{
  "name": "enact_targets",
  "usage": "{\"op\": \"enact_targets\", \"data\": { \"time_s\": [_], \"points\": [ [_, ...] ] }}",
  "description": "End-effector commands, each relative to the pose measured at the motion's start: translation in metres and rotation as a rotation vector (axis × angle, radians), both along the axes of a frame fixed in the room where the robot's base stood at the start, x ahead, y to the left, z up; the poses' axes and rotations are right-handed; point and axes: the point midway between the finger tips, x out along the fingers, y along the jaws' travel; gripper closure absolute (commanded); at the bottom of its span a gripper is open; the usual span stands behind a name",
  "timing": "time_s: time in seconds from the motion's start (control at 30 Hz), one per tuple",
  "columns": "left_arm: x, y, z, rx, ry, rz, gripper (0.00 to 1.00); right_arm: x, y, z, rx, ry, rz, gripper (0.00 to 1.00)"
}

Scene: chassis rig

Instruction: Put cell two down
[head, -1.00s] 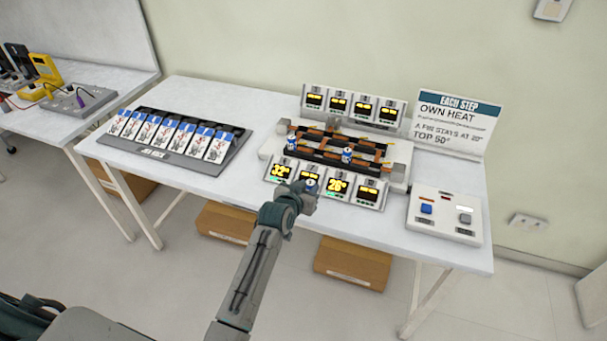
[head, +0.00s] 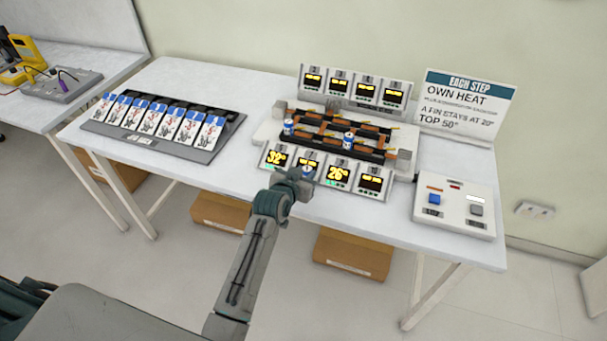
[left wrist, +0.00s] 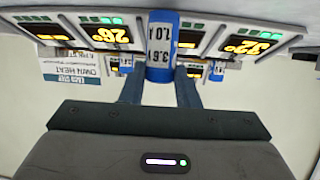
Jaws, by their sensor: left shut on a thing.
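My left gripper (head: 302,181) is shut on a blue and white cell (left wrist: 160,45), which stands between its fingers in the left wrist view. In the head view the gripper is at the front edge of the rig (head: 266,132), before the front row of displays, and largely hides the held cell. Two other blue and white cells stand in the rig's black and orange track, one at the left (head: 288,128) and one near the middle (head: 348,141). Front displays read 32° (head: 275,157) and 26° (head: 339,174). My right gripper is out of view.
A dark rack (head: 203,152) of several printed cards lies to the left on the white table. A control box with a blue and a grey button (head: 455,206) is at the right. A sign (head: 465,105) stands behind. Cardboard boxes (head: 352,254) are under the table.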

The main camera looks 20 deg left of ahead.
Motion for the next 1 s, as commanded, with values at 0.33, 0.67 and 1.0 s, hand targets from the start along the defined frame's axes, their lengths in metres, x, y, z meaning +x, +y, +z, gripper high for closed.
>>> {"op": "enact_targets", "data": {
  "time_s": [0.33, 0.67, 1.0],
  "points": [
    [0.000, 0.000, -0.010, 0.000, 0.002, 0.000, 0.66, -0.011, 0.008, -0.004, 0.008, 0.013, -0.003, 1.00],
    [0.000, 0.000, -0.010, 0.000, 0.002, 0.000, 0.50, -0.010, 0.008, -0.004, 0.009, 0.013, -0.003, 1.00],
    [-0.025, 0.003, 0.008, 0.000, 0.001, 0.000, 0.50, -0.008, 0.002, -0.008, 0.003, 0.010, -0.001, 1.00]
  ]
}}
